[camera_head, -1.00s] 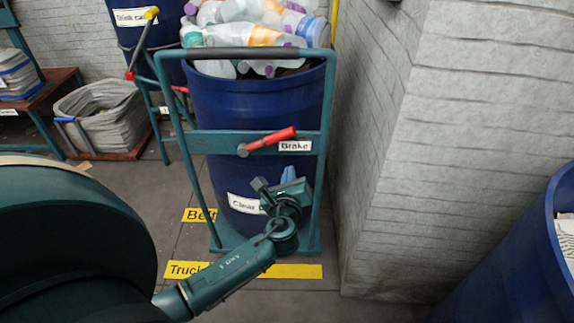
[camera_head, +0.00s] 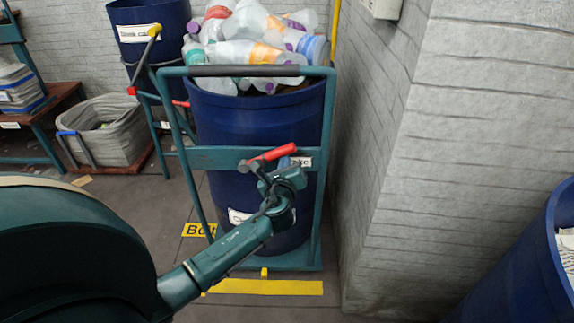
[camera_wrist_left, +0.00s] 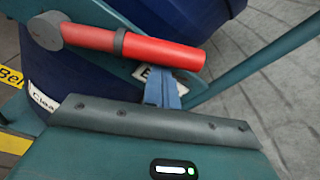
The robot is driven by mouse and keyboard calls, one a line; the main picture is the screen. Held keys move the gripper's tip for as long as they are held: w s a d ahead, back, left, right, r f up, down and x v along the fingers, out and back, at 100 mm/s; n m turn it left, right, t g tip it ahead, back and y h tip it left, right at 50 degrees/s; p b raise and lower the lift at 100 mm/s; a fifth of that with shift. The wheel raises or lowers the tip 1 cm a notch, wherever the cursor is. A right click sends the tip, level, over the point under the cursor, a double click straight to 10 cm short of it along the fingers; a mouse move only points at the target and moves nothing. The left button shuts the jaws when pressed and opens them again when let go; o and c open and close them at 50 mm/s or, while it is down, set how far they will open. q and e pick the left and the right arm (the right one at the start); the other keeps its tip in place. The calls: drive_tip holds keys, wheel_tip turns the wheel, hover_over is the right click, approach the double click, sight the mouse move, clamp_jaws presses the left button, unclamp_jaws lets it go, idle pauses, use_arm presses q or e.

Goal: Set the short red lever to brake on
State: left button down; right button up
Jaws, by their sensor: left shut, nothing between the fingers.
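The short red lever (camera_head: 269,157) sits on the crossbar of a teal trolley frame (camera_head: 228,157) and slants up to the right from its grey pivot. In the left wrist view the red lever (camera_wrist_left: 132,46) lies across the upper part, its pivot at the left. A white brake label (camera_head: 304,162) is partly hidden behind my left gripper (camera_head: 285,163). The gripper is shut and empty, just below the lever's free end. In the left wrist view its blue fingertips (camera_wrist_left: 162,90) are close below the lever; I cannot tell whether they touch. My right gripper is not in view.
A blue barrel (camera_head: 255,120) full of plastic bottles (camera_head: 250,48) stands on the trolley. A brick wall (camera_head: 460,150) is close on the right, with another blue barrel (camera_head: 530,265) at the lower right. A second trolley and a grey basket (camera_head: 105,135) stand at the left.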

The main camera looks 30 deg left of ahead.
sight(281, 152)
use_arm(q)
drive_tip(key=shift+r, duration=0.1)
drive_tip(key=shift+a+r+n, duration=0.1)
drive_tip(key=shift+r+n, duration=0.15)
drive_tip(key=shift+n, duration=0.15)
drive_tip(key=shift+r, duration=0.1)
drive_tip(key=shift+s+a+r+n+p, duration=0.15)
drive_tip(key=shift+a+r+n+p, duration=0.05)
drive_tip(key=shift+r+n+p, duration=0.3)
drive_tip(key=shift+s+a+r+n+p, duration=0.15)
drive_tip(key=shift+a+r+n+p, duration=0.1)
drive_tip(key=shift+r+n, duration=0.25)
drive_tip(key=s+a+r+n+t, duration=0.2)
drive_tip(key=s+a+r+n, duration=0.3)
drive_tip(key=a+n, duration=0.4)
drive_tip(key=shift+s+r+n+p, duration=0.3)
drive_tip(key=shift+r+n+p, duration=0.15)
drive_tip(key=shift+n, duration=1.05)
drive_tip(key=shift+w, duration=0.1)
